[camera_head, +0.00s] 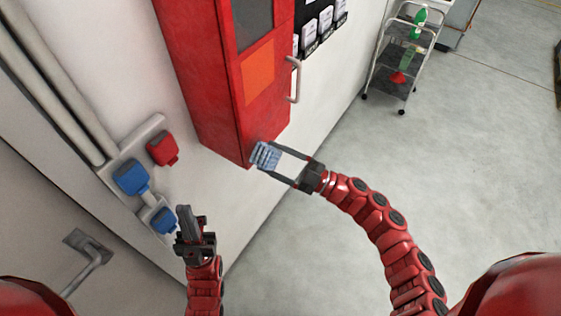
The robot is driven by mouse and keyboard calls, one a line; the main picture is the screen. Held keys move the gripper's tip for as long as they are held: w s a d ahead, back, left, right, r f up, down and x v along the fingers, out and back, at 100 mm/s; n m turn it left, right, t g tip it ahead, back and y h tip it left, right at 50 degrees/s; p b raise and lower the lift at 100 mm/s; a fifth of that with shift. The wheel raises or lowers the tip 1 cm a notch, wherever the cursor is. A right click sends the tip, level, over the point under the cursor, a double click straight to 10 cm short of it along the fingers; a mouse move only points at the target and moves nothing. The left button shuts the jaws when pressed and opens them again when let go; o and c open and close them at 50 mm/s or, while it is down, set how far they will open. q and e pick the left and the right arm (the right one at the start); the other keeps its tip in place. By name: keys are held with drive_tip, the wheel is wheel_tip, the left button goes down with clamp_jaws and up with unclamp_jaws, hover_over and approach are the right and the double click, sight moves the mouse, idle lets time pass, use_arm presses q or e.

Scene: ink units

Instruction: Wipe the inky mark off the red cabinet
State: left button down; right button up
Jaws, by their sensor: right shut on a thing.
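The red cabinet (216,92) hangs on the pale wall, with a dark window, an orange panel and a grey handle on its front. My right gripper (270,160) is shut on a blue-grey folded cloth (264,154) at the lower front corner of the cabinet. The cloth overlaps the cabinet's bottom edge in the picture; I cannot tell whether it touches. I see no clear inky mark; the cloth and gripper hide part of that corner. My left gripper (188,221) is below and left of the cabinet, with nothing visible in it; its fingers overlap in this view.
Red and blue sockets (131,177) are on the wall near my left gripper. A door handle (87,254) is at lower left. A white trolley (386,60) with bottles stands at the back. The grey floor (470,150) on the right is clear.

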drive_tip(key=shift+w+a+b, duration=0.45)
drive_tip(key=shift+w+a, duration=0.15)
drive_tip(key=shift+a, duration=0.2)
idle(0.9)
